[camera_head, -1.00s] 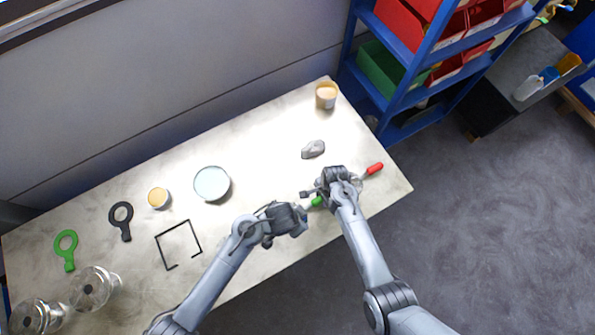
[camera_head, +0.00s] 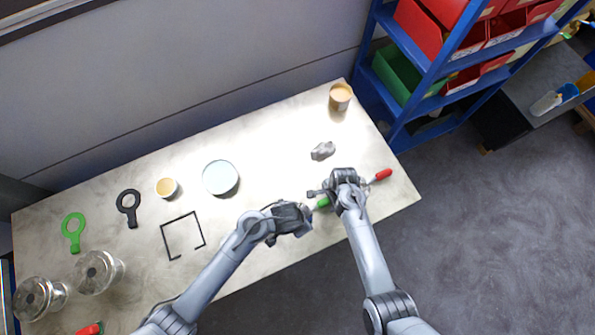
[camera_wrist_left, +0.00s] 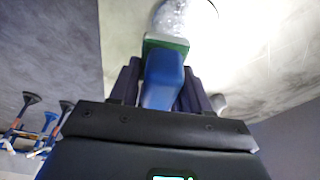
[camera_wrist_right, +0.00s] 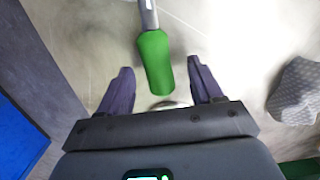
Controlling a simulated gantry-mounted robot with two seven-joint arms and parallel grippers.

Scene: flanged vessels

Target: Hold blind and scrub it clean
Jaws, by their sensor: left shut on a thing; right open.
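My left gripper (camera_head: 306,222) is at the table's front edge, close to my right gripper. In the left wrist view it is shut on a blue handle (camera_wrist_left: 162,78) with a green band at its far end. A shiny round face (camera_wrist_left: 185,20) shows beyond the band; I cannot tell surely whether this is the held blind's disc. My right gripper (camera_head: 346,190) is open. In the right wrist view a green-handled tool (camera_wrist_right: 154,62) with a grey shank lies between and ahead of its fingers (camera_wrist_right: 160,85), not gripped. The tool's far end is out of view.
A grey crumpled cloth (camera_head: 322,151), a red handle (camera_head: 383,175) and a tan cup (camera_head: 340,96) are near the right gripper. A pale round dish (camera_head: 220,178), small tub (camera_head: 166,188), black frame (camera_head: 183,236), black ring (camera_head: 128,204), green ring (camera_head: 73,229) and flanged vessels (camera_head: 97,271) stand leftward.

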